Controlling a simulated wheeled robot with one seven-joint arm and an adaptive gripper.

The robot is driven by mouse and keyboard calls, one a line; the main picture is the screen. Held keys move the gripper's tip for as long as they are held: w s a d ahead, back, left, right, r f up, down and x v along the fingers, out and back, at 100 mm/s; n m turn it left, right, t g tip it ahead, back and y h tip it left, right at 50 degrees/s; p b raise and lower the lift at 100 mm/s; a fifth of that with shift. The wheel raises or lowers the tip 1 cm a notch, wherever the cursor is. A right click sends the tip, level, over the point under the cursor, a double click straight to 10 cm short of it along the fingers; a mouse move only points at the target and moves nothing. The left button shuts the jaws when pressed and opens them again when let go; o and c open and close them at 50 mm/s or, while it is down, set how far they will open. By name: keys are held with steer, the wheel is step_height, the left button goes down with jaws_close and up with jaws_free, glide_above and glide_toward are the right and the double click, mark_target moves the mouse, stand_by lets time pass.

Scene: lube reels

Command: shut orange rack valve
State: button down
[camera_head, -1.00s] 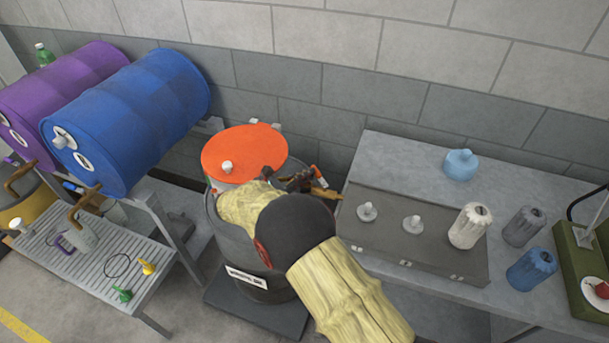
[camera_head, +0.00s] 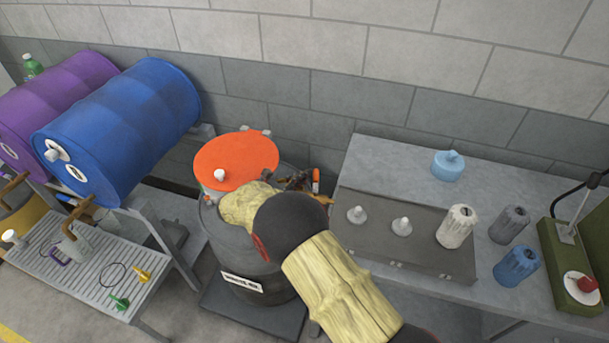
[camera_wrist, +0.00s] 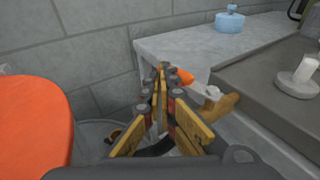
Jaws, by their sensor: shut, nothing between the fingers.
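An orange valve handle (camera_head: 316,181) shows just right of my gripper in the head view. In the wrist view the orange handle (camera_wrist: 183,76) shows just beyond and right of the fingertips, by a brass spout (camera_wrist: 222,107). Whether the fingers touch the handle, I cannot tell. My gripper (camera_head: 299,181) is above the right side of a grey drum; its fingers (camera_wrist: 160,72) are together and empty. The valve's body and its mounting are mostly hidden behind the fingers.
A round orange top (camera_head: 236,162) with a white cap lies left of my gripper, over the grey drum (camera_head: 228,240). The bench (camera_head: 375,160) stands close on the right, with a grey tray (camera_head: 375,237) and several bottles. A blue drum (camera_head: 120,125) lies on a rack at left.

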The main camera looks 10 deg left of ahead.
steer(key=v, duration=1.1)
steer(key=shift+a, duration=0.2)
